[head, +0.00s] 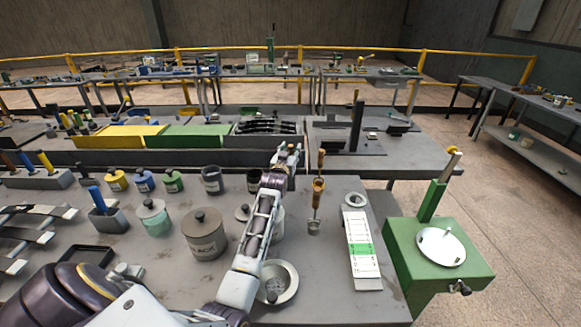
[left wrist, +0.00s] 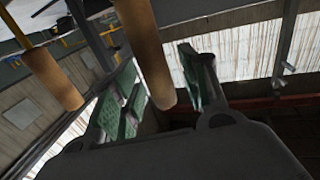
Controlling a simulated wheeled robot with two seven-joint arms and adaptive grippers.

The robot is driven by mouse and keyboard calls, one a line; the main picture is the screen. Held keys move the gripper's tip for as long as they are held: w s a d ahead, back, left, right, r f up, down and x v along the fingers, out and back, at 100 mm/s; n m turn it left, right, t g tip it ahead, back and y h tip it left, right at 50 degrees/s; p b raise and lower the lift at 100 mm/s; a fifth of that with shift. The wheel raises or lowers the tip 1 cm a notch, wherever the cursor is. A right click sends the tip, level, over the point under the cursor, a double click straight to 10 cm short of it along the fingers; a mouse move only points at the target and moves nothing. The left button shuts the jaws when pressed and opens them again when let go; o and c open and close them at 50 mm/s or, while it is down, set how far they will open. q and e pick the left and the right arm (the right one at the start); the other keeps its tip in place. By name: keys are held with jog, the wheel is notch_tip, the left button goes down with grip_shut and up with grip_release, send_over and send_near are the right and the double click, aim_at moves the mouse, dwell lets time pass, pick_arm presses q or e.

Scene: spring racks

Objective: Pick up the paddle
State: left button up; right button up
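My left gripper (head: 290,153) is at the far edge of the front bench, left of two upright wooden-handled tools. The nearer tool (head: 317,190) has a small metal cup at its lower end; the farther handle (head: 321,160) stands behind it. I cannot tell for sure which is the paddle. In the left wrist view the green-padded fingers (left wrist: 160,92) are apart. One round wooden handle (left wrist: 146,50) reaches between them, and no grip on it shows. Another wooden handle (left wrist: 52,78) is off to the left. My right gripper is out of view.
A lidded grey canister (head: 204,236), a round metal dish (head: 278,282) and several small pots crowd the bench near my arm. A white chart strip (head: 362,250) lies at right, beside a green stand (head: 440,265). Green and yellow bins stand behind.

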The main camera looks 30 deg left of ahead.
pick_arm(q)
grip_shut()
jog(key=shift+r, duration=0.15)
notch_tip(320, 180, up, 8)
jog(key=shift+r, duration=0.9)
dwell(0.4)
